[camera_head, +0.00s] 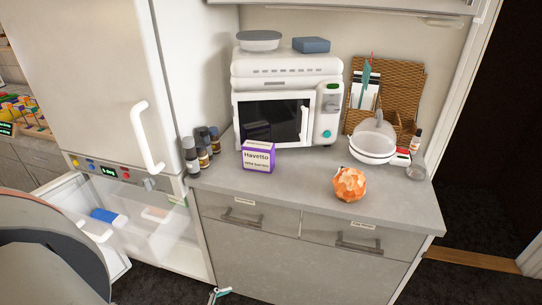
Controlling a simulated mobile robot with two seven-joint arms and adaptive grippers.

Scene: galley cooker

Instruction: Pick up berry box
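No box in view can be read as a berry box. A purple and white box (258,156) lettered "Havetto" stands upright on the grey counter, in front of the microwave. In the open lower fridge compartment (165,240) at the left lie a blue packet (108,217) and a pale pinkish item (155,214). Both are partly behind clear plastic, and I cannot tell what they are. Neither of my grippers can be made out.
A white microwave (285,112) stands at the back of the counter (300,190). Dark-capped jars (202,148) stand at its left. White bowls (372,143), a wicker holder (402,85) and an orange faceted ball (349,184) are at the right. A large grey rounded shape (50,270) blocks the lower left.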

